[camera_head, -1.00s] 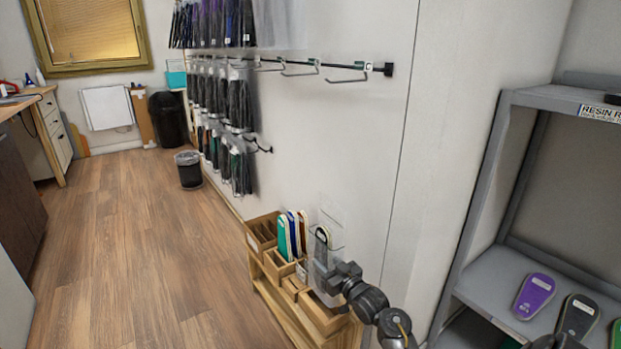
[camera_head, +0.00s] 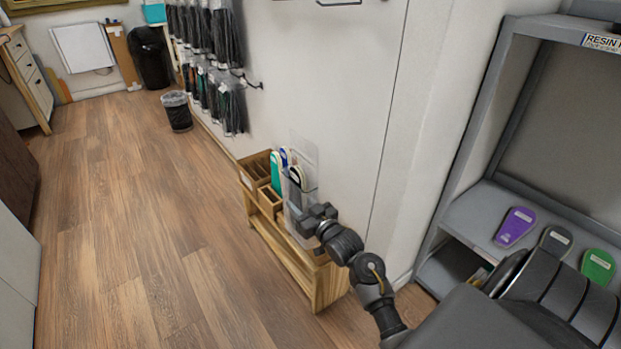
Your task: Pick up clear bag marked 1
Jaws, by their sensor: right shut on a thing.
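My right gripper (camera_head: 315,219) is at the right end of a low wooden rack by the wall. It is shut on a clear bag (camera_head: 306,152) at the bag's lower part. The bag stands upright, with a dark insole (camera_head: 297,187) showing in or behind it. The gripper hides the bag's lower right part, and no number on it can be read. Coloured insoles, one teal (camera_head: 276,172) and one blue and white (camera_head: 285,157), stand just left of the bag. My left gripper is not in view.
The wooden rack (camera_head: 322,286) holds open wooden boxes (camera_head: 248,177). At right, a grey shelf unit (camera_head: 466,221) carries a purple insole (camera_head: 515,227), a dark one (camera_head: 555,241) and a green one (camera_head: 598,265). A bin (camera_head: 177,112) stands behind. The floor (camera_head: 135,230) at left is clear.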

